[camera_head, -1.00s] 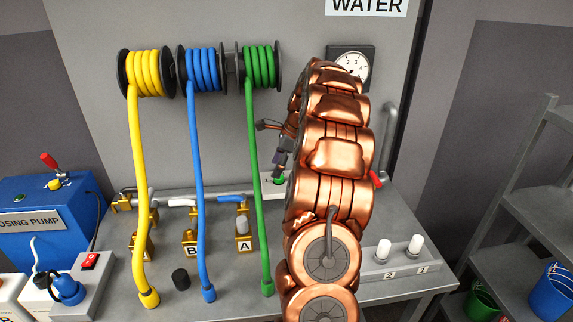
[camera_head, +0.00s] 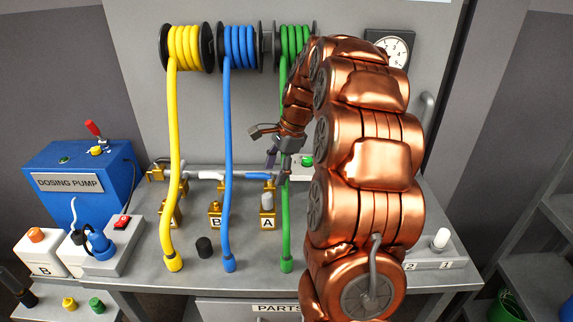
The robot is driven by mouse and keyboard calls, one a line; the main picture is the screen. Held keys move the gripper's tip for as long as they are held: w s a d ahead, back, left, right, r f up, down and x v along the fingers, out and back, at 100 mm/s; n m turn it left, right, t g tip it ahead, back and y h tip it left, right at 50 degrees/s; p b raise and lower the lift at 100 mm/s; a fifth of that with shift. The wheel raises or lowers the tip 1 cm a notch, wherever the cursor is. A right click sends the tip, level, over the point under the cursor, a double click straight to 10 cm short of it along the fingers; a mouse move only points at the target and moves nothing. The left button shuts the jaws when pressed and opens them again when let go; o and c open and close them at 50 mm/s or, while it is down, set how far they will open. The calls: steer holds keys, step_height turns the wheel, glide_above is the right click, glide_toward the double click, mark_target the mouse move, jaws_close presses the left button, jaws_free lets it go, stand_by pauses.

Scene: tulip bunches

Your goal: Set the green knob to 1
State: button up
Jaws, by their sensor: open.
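The green knob (camera_head: 306,161) is small and sits on a pale plate at the back of the bench, just left of my copper arm. Its number marks are too small or too hidden to read. My gripper (camera_head: 264,146) is open and empty, left of the knob in the picture and apart from it. Its fingers point left and down, close to the green hose (camera_head: 286,200). The arm hides much of the area right of the knob.
Yellow (camera_head: 172,150) and blue (camera_head: 227,150) hoses hang from reels on the left. Brass valves marked B (camera_head: 215,221) and A (camera_head: 267,222) stand on the bench. A round gauge (camera_head: 395,50) is on the wall. The blue dosing pump (camera_head: 80,180) stands far left.

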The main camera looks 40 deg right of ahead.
steer(key=s+a+n, duration=0.2)
steer(key=s+a, duration=0.1)
steer(key=a, duration=0.2)
steer(key=shift+s+a+n+g+b, duration=0.15)
steer(key=shift+a+n+g+b, duration=0.2)
steer(key=shift+n+g+b, duration=0.05)
steer(key=s+a+n+g+h, duration=0.1)
steer(key=s+a+n+g, duration=0.1)
steer(key=s+a+n, duration=0.9)
steer(key=s+a+f+n+h, duration=0.1)
steer(key=s+a+n, duration=0.2)
steer(key=s, duration=0.5)
steer(key=s+a+f+n+g+h, duration=0.1)
steer(key=s+a+f+n, duration=0.1)
steer(key=s, duration=0.6)
steer(key=shift+s+a+f+n, duration=0.3)
steer(key=shift+s+a+n, duration=0.1)
steer(key=shift+a+n, duration=0.45)
